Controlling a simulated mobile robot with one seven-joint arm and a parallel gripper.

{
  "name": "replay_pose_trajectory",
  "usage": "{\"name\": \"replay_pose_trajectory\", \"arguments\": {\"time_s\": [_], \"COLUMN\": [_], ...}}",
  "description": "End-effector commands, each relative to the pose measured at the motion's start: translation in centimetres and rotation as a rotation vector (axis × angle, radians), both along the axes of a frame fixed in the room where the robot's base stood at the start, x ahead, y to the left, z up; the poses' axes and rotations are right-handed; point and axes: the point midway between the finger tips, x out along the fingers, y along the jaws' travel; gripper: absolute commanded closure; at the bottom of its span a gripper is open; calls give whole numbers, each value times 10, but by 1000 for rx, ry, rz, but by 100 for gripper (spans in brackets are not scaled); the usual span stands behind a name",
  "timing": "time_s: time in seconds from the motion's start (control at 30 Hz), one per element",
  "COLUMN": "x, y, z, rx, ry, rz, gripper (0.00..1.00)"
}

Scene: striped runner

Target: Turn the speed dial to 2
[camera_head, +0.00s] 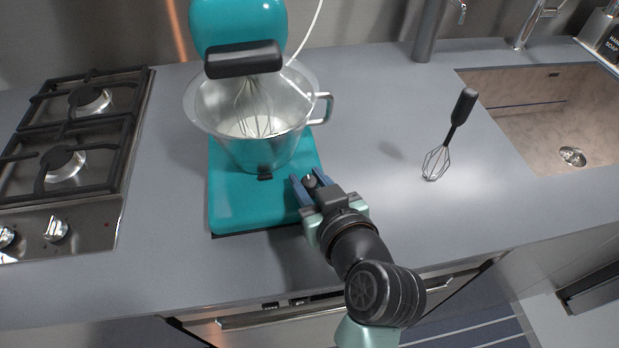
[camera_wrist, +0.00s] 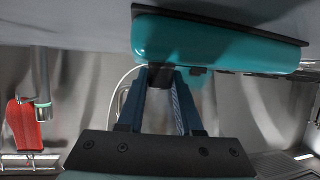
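The teal stand mixer (camera_head: 240,205) stands on the grey counter, with a metal bowl (camera_head: 240,110) and a whisk in it. Its dark speed dial (camera_head: 309,181) is low on the right side of the base. My gripper (camera_head: 309,182) reaches the dial from the front right, one blue finger on each side. In the wrist view the dial (camera_wrist: 160,76) fills the space between my fingertips (camera_wrist: 160,80), and the mixer base (camera_wrist: 215,45) shows beyond. The gripper looks shut on the dial. The dial's markings and setting cannot be read.
A loose whisk (camera_head: 437,160) lies on the counter to the right, before the sink (camera_head: 545,110). A gas hob (camera_head: 75,150) is at the left. The counter between mixer and whisk is clear. A red item (camera_wrist: 24,125) shows in the wrist view.

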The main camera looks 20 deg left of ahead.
Motion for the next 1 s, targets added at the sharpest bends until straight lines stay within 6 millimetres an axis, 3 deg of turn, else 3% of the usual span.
{"name": "replay_pose_trajectory", "arguments": {"time_s": [0.03,0.1,0.57,1.0], "x": [0,0,-1,-2], "y": [0,0,1,2], "z": [0,0,2,6], "rx": [0,0,1,0], "ry": [0,0,1,1], "rz": [0,0,-58,-350], "gripper": [90,100,100,100]}}
